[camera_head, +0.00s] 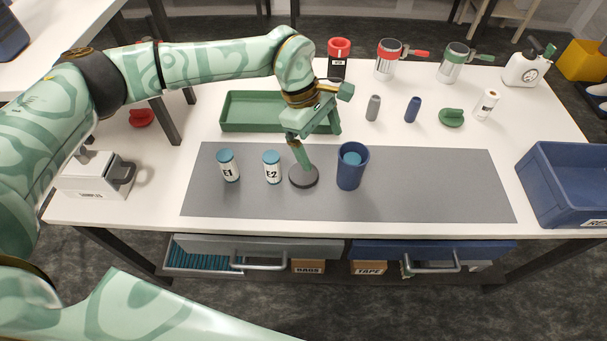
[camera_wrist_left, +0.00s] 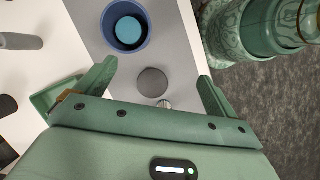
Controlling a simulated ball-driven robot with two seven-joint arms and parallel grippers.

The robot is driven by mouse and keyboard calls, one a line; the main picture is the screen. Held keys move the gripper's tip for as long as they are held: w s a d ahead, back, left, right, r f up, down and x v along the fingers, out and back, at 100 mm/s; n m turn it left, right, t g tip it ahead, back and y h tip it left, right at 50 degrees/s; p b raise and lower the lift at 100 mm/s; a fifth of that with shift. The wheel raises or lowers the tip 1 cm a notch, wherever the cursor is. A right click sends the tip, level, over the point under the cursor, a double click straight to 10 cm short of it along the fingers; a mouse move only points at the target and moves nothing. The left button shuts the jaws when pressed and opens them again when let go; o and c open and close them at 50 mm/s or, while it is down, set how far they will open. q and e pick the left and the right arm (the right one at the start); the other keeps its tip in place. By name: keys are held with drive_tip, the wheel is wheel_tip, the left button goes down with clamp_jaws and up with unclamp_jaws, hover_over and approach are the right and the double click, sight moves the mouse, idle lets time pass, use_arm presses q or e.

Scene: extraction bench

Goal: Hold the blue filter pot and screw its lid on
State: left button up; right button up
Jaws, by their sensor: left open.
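The blue pot (camera_head: 349,179) stands upright on the grey mat, its mouth open upward and a teal round thing (camera_head: 351,159) inside; the pot (camera_wrist_left: 107,31) and the teal round thing (camera_wrist_left: 129,30) also show in the left wrist view. I cannot make out a separate lid for it. My left gripper (camera_head: 311,139) is open above the mat, left of the pot. A dark grey disc (camera_head: 304,179) lies under it and shows between the spread fingers (camera_wrist_left: 158,74) in the wrist view, with a small silvery piece beside it, partly hidden. My right gripper is out of view.
Two white jars with teal caps, E1 (camera_head: 229,168) and E2 (camera_head: 271,169), stand left of the disc. A green tray (camera_head: 235,113) lies behind. Red (camera_head: 385,67) and green (camera_head: 451,70) handled mugs stand at the back. A blue bin (camera_head: 540,185) is at right. The mat's right part is clear.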

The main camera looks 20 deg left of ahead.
use_arm(q)
drive_tip(key=w+a+r+y, duration=0.2)
drive_tip(key=a, duration=0.5)
drive_tip(key=shift+w+y, duration=0.15)
drive_tip(key=shift+y, duration=0.25)
drive_tip(key=b, duration=0.3)
hover_over(303, 173)
drive_tip(key=a, duration=0.1)
wheel_tip(303, 173, down, 11)
drive_tip(key=shift+w+a+f, duration=0.1)
drive_tip(key=shift+a, duration=0.05)
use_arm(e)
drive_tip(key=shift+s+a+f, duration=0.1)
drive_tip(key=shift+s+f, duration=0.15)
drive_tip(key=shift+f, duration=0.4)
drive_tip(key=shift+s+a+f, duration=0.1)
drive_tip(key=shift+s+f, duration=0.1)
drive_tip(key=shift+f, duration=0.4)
use_arm(q)
drive_tip(key=f, duration=0.2)
drive_tip(key=d+f+b, duration=0.1)
drive_tip(key=f, duration=0.1)
drive_tip(key=shift+d+f, duration=0.1)
drive_tip(key=shift+f, duration=0.45)
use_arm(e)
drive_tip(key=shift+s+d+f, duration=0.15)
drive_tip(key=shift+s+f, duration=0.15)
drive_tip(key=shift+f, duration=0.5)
